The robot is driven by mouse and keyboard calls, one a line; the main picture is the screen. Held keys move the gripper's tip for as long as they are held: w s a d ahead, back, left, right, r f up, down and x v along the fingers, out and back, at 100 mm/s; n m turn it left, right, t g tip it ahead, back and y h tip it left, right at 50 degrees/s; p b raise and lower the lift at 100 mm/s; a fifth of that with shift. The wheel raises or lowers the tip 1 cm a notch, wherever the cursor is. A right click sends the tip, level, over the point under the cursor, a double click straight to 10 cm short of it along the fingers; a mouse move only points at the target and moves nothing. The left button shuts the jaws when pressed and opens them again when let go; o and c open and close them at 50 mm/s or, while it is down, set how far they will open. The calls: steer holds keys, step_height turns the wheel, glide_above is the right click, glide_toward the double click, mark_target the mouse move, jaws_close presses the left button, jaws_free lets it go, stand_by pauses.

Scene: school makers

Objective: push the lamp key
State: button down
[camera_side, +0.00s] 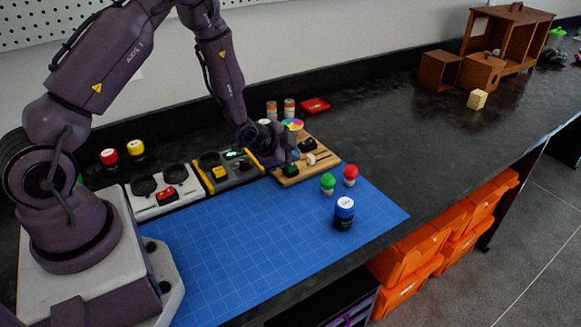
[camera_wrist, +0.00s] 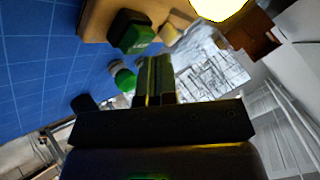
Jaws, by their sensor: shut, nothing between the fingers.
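A wooden board (camera_side: 289,178) lies at the back edge of the blue mat and carries a green key (camera_side: 291,169), a small pale knob (camera_side: 311,159) and a coloured disc (camera_side: 292,124). In the wrist view, the green key (camera_wrist: 133,34) sits in a dark surround near a bright yellow round surface (camera_wrist: 218,7), which looks lit. No readable label shows which key is the lamp key. My gripper (camera_side: 287,158) is over the board, close to the green key. Its fingers (camera_wrist: 155,61) are shut and empty; contact with the key cannot be told.
Left of the board are a grey panel with a yellow key (camera_side: 220,172) and a white panel with a red key (camera_side: 167,195). The blue mat (camera_side: 240,240) is mostly clear.

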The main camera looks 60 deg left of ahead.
steer(key=shift+r, duration=0.5)
steer(key=shift+r, duration=0.1)
step_height(320, 180, up, 6)
steer(key=shift+f, duration=0.1)
stand_by(0.3)
stand_by(1.0)
